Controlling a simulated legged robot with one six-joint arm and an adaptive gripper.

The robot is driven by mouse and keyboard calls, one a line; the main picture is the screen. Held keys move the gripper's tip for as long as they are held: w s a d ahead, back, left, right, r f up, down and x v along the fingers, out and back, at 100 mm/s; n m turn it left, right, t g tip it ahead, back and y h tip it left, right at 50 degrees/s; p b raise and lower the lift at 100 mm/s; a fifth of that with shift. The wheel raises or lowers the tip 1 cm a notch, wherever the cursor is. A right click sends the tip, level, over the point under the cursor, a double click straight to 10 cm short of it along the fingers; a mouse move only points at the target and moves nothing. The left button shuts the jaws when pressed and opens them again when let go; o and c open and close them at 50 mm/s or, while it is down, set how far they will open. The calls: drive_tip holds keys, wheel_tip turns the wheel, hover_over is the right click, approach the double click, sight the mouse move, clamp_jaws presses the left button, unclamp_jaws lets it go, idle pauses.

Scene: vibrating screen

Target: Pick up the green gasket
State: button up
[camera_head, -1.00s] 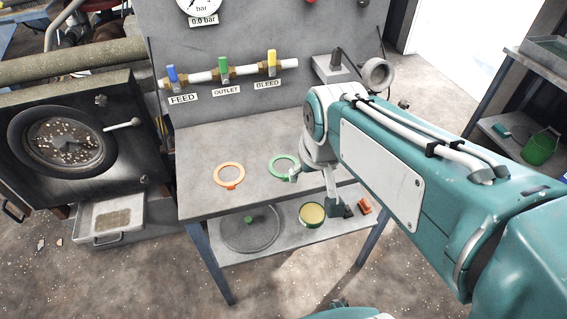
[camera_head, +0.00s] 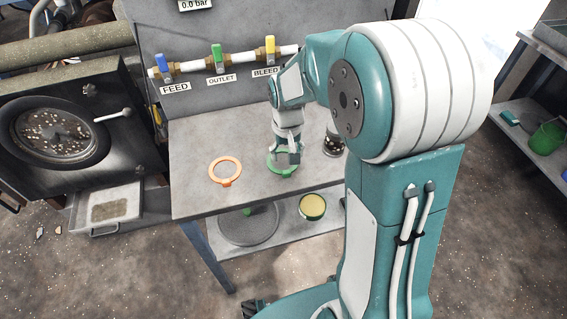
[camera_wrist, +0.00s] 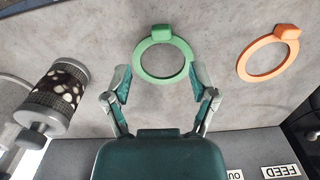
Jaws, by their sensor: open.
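The green gasket (camera_head: 283,168) is a ring with a small tab, lying flat on the grey bench top; it also shows in the wrist view (camera_wrist: 142,63). My gripper (camera_head: 287,158) is over it in the head view and hides part of the ring. In the wrist view my gripper (camera_wrist: 160,80) is open, with one finger at each side of the ring's near part. Nothing is held, and whether the fingers touch the ring or the bench is unclear.
An orange gasket (camera_head: 225,171) lies left of the green one. A dark perforated cylinder (camera_wrist: 58,92) stands on the bench on the other side. Behind are the panel's FEED, OUTLET and BLEED valves (camera_head: 218,57). A lower shelf holds a yellow-filled bowl (camera_head: 313,206).

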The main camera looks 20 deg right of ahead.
sight(286, 171)
drive_tip(key=shift+a+f, duration=0.1)
drive_tip(key=shift+f, duration=0.75)
wheel_tip(286, 171, down, 5)
drive_tip(key=shift+s+f, duration=0.1)
drive_tip(key=shift+c, duration=0.3)
clamp_jaws()
